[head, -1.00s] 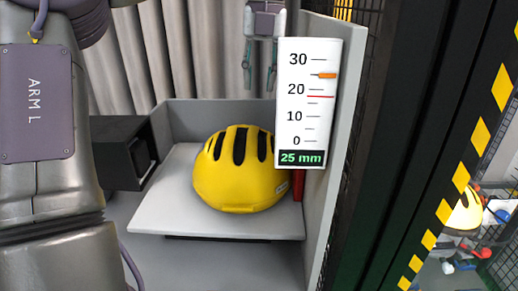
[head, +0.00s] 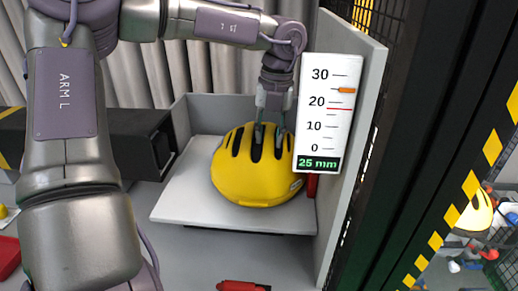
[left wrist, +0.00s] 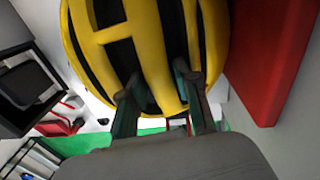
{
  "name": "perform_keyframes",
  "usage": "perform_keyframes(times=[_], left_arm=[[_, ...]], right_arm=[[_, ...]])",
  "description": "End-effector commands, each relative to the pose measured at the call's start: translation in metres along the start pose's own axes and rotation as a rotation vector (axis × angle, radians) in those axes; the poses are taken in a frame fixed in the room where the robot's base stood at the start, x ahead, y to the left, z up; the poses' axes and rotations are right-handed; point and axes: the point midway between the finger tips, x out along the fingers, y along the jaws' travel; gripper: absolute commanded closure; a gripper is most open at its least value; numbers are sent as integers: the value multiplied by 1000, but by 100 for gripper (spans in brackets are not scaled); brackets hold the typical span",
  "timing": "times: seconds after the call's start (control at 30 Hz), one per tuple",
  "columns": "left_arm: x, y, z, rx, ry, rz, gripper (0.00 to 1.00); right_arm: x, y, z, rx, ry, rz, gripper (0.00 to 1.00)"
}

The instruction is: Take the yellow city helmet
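The yellow helmet (head: 250,182) with dark vents sits on a light grey platform (head: 180,205) inside a grey three-sided enclosure. My left gripper (head: 269,138) comes down from above onto the helmet's top right part. Its two fingers are apart, one on each side of a yellow rib, at the vents. In the left wrist view the helmet (left wrist: 150,45) fills the top middle, with the fingers (left wrist: 162,95) spread across its rib. I cannot tell whether the fingers touch the rib. My right gripper is not in view.
A white gauge (head: 326,112) reading 25 mm stands close right of the gripper. A grey side wall (head: 350,190) bounds the right. A black box (head: 130,135) stands left. A red part (head: 312,185) is beside the helmet. Another yellow helmet (head: 475,215) lies beyond the striped post.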

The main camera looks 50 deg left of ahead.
Motion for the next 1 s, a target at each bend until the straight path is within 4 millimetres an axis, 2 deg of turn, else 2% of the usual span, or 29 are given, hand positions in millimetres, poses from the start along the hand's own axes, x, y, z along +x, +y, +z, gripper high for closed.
perform_keyframes(times=[0.27, 0.47, 1.0], left_arm=[[6, 0, 0, -1, 0, -1, 69], [6, 0, 0, -1, 0, -1, 100], [4, 0, 0, 0, -2, -2, 100]], right_arm=[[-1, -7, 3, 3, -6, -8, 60], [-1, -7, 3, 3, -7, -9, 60], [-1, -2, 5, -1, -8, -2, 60]])
